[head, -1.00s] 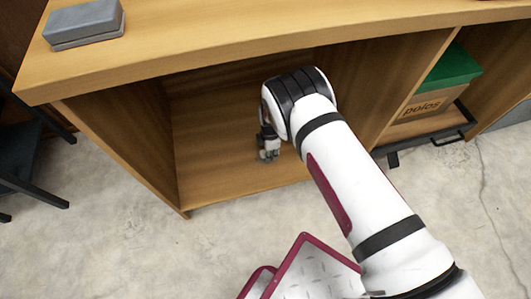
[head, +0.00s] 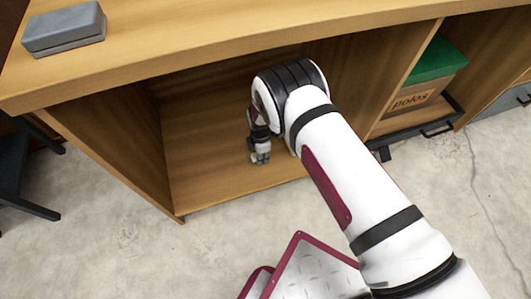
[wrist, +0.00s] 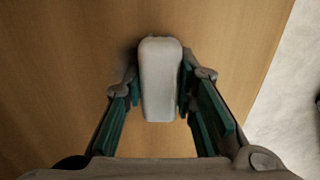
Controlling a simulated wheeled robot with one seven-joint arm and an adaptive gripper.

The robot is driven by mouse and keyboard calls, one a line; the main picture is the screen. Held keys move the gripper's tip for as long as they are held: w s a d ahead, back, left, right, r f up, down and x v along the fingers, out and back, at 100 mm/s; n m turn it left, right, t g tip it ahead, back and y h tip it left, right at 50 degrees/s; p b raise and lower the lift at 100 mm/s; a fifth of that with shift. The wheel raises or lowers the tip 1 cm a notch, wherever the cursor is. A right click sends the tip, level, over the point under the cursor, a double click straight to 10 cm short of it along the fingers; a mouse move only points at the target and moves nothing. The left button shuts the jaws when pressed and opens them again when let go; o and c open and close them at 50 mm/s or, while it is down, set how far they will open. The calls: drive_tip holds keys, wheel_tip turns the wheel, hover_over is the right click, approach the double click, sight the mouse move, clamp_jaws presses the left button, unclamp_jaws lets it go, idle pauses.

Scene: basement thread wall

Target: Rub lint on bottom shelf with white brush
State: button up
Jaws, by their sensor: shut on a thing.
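The white brush (wrist: 160,78) is between the fingers of my gripper (wrist: 159,92) in the wrist view, its pale rounded back facing the camera. My gripper is shut on it and holds it at the wooden bottom shelf (wrist: 70,60). Whether the bristles touch the shelf is hidden under the brush. In the head view my gripper (head: 260,158) points down inside the open cubby, near the front edge of the bottom shelf (head: 205,195). The brush cannot be made out there. I see no lint on the bare shelf in either view.
A grey box (head: 64,30) lies on the counter top at the left. The cubby's left wall (head: 125,135) and right divider (head: 405,85) bound the space. A dark stool (head: 25,180) is at the left.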

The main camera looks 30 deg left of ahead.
sight(240, 165)
drive_tip(key=shift+s+a+r, duration=0.1)
drive_tip(key=shift+s+a, duration=1.5)
drive_tip(key=shift+s, duration=0.3)
drive_tip(key=shift+s+a, duration=1.15)
drive_tip(key=shift+s, duration=0.25)
